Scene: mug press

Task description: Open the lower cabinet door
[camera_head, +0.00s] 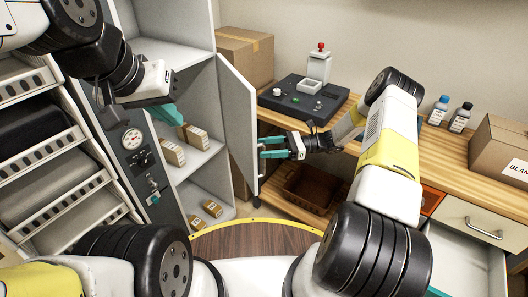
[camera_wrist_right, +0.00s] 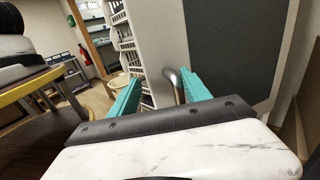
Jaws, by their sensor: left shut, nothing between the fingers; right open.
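The lower cabinet door (camera_head: 238,124) is a pale panel standing swung open, with shelves showing behind it. Its metal handle (camera_head: 262,168) is a vertical bar near the free edge; in the right wrist view the handle (camera_wrist_right: 175,84) shows between the teal fingers, nearer the right-hand one. My right gripper (camera_head: 266,147) is open at the handle, its fingers pointing at the door. Contact cannot be told. My left gripper (camera_head: 172,114) is shut and empty, in front of the cabinet opening, left of the door.
Small boxes (camera_head: 171,152) stand on the cabinet shelves. A workbench (camera_head: 400,125) carries a dark press device (camera_head: 300,98), bottles and a cardboard box (camera_head: 500,150). A brown bin (camera_head: 306,186) sits below the bench. An open drawer (camera_head: 455,262) is at lower right.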

